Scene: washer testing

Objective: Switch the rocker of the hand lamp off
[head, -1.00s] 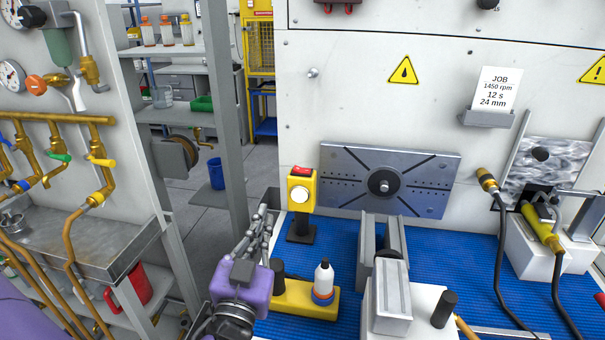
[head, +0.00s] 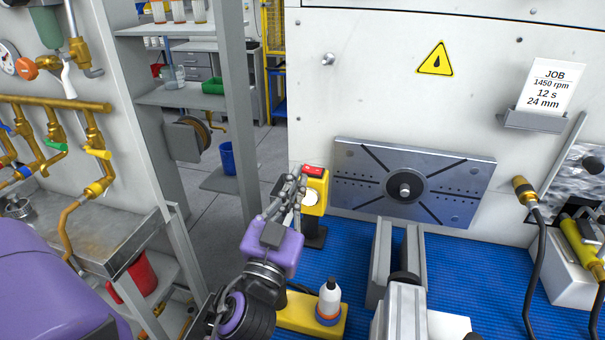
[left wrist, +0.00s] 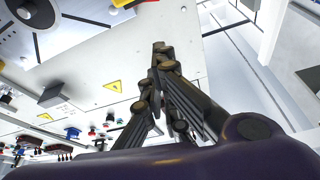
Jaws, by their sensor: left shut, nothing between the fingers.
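The hand lamp (head: 320,185) is a yellow box with a round white lens, standing upright on a dark base. Its red rocker (head: 313,170) is on the top face. My left gripper (head: 298,174) is shut and empty. Its fingertips are at the lamp's upper left edge, just left of the rocker, and the fingers cover part of the lens side. I cannot tell whether they touch the lamp. In the left wrist view the closed fingers (left wrist: 160,48) point up, with a small yellow piece at the top edge that I cannot identify surely. My right gripper is not in view.
A slotted metal plate (head: 460,185) is on the panel right of the lamp. A vise (head: 382,262) and a yellow holder (head: 300,314) with a white bottle (head: 329,300) stand on the blue mat (head: 345,250). A grey shelf post (head: 236,110) stands to the left.

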